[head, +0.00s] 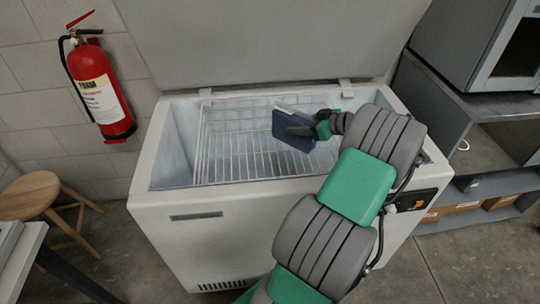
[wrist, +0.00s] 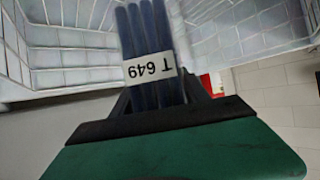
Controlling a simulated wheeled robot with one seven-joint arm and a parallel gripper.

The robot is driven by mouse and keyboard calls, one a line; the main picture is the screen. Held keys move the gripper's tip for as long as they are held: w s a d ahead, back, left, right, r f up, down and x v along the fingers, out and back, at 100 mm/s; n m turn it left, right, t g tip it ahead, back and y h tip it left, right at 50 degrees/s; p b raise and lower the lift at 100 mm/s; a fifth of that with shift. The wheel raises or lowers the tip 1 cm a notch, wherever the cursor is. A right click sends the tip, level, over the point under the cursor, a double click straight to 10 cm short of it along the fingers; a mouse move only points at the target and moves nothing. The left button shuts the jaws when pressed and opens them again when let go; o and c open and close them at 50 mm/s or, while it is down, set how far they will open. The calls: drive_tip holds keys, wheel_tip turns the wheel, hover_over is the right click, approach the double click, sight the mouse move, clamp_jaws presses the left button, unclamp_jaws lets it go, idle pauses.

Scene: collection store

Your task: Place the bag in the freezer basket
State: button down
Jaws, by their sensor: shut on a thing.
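The bag (head: 291,131) is a flat dark blue item with a pale top edge. In the wrist view the bag (wrist: 149,35) shows dark blue folds and a white label reading "T 649", upside down. My gripper (head: 309,131) is shut on the bag and holds it over the open freezer. The white wire freezer basket (head: 222,160) hangs inside the freezer, and the bag appears in front of its back part. The basket wires also show in the wrist view (wrist: 75,57). I cannot tell whether the bag touches the basket.
The chest freezer (head: 225,240) stands with its lid (head: 270,40) raised. A red fire extinguisher (head: 95,85) hangs on the left wall. A wooden stool (head: 32,190) stands at left. A grey shelf unit (head: 490,135) is close on the right. The basket's left part looks empty.

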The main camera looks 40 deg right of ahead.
drive_tip(key=w+a+f, duration=0.1)
drive_tip(key=w, duration=0.1)
drive_tip(key=w+a, duration=0.1)
drive_tip(key=w+a+f, duration=0.1)
drive_tip(key=w, duration=0.1)
drive_tip(key=shift+w+f, duration=0.3)
drive_tip(key=shift+w, duration=0.05)
drive_tip(key=w+f, duration=0.1)
drive_tip(key=f, duration=0.2)
drive_tip(key=w+a+f, duration=0.1)
drive_tip(key=w+f, duration=0.1)
drive_tip(key=f, duration=0.1)
drive_tip(key=w+a+f, duration=0.1)
drive_tip(key=f, duration=0.2)
drive_tip(key=shift+w+a+b, duration=0.15)
drive_tip(key=shift+w+b, duration=0.15)
drive_tip(key=c, duration=0.6)
unclamp_jaws()
drive_tip(key=shift+f, duration=0.1)
drive_tip(key=shift+s, duration=0.1)
drive_tip(key=v, duration=0.7)
drive_tip(key=shift+s, duration=0.15)
